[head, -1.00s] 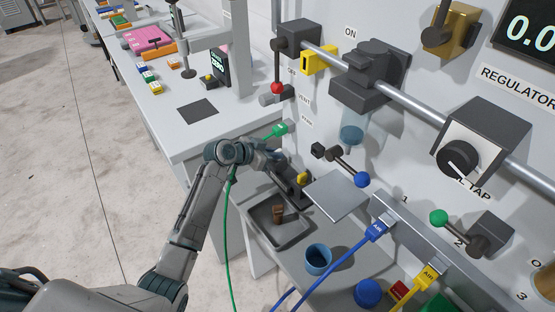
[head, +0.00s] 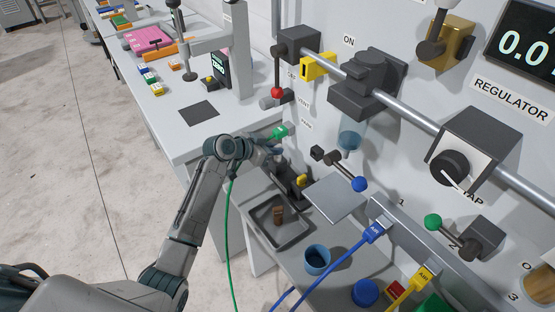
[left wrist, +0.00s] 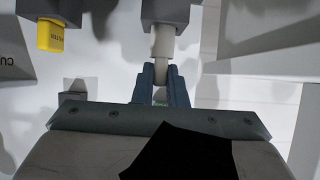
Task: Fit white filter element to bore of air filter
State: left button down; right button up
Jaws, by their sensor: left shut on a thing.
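My left gripper (head: 274,152) is beside the panel, above a grey tray, its fingertips mostly hidden by my wrist in the head view. In the left wrist view its two fingers (left wrist: 160,80) are shut around a pale white piece (left wrist: 162,45), likely the filter element. The piece's upper end meets the underside of a dark grey block (left wrist: 166,10); I cannot tell whether it is inside a bore. In the head view a dark housing (head: 368,88) with a translucent blue bowl (head: 350,140) hangs on the pipe, perhaps the air filter. My right gripper is not visible.
The tray (head: 290,240) holds a brown piece (head: 279,215). A blue cup (head: 317,260) stands on the bench.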

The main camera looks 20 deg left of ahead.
pick_arm(q)
jog(key=shift+r+p, duration=1)
jog(key=shift+r, duration=0.45)
jog(key=shift+w+r, duration=0.1)
jog(key=shift+r, duration=0.25)
